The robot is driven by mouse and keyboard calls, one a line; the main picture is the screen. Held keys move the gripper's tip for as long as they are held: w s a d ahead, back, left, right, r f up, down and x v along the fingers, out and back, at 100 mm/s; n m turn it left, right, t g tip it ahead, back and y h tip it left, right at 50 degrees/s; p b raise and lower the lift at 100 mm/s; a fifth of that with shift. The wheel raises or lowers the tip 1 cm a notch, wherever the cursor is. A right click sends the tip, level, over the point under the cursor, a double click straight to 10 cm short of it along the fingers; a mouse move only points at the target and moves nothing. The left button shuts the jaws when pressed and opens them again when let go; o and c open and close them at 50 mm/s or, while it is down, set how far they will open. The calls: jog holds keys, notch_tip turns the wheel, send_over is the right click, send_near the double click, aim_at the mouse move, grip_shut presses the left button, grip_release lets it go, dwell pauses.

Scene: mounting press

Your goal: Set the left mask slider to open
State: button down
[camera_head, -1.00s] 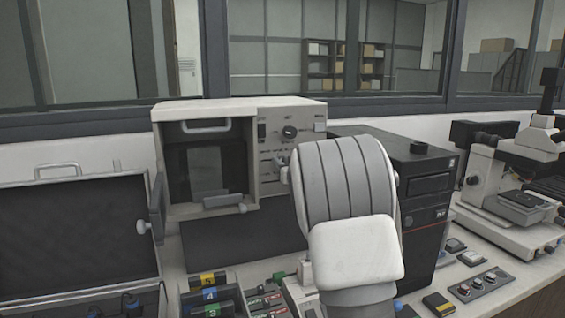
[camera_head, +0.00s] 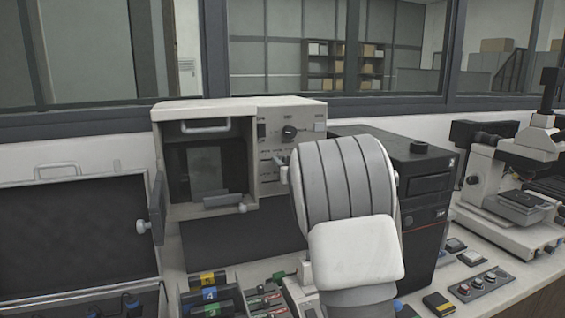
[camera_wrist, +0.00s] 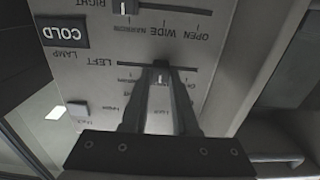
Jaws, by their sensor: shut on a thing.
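The left mask slider (camera_wrist: 160,66) is a small knob in the dark horizontal slot marked LEFT, in the wrist view. My gripper (camera_wrist: 160,74) is shut on this knob, near the middle of the slot. The wrist view is upside down, so the lettering is inverted. The fingers hide part of the labels for this slot. The right mask slider (camera_wrist: 125,7) sits in its own slot at the top edge, where OPEN, WIDE and NARROW marks show. In the head view my arm hides the sliders.
The press housing (camera_head: 285,102) carries the control panel and a dark knob (camera_head: 289,132). A COLD lamp plate (camera_wrist: 62,33) is left of the slots in the wrist view. A black tower unit (camera_head: 425,200) stands close to the right of my arm.

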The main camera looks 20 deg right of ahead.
aim_at(263, 158)
jog(key=a+b, duration=0.2)
jog(key=a, duration=0.1)
jog(key=shift+a+f, duration=0.15)
jog(key=shift+a, duration=0.55)
jog(key=c, duration=0.7)
grip_release()
jog(key=shift+a, duration=0.1)
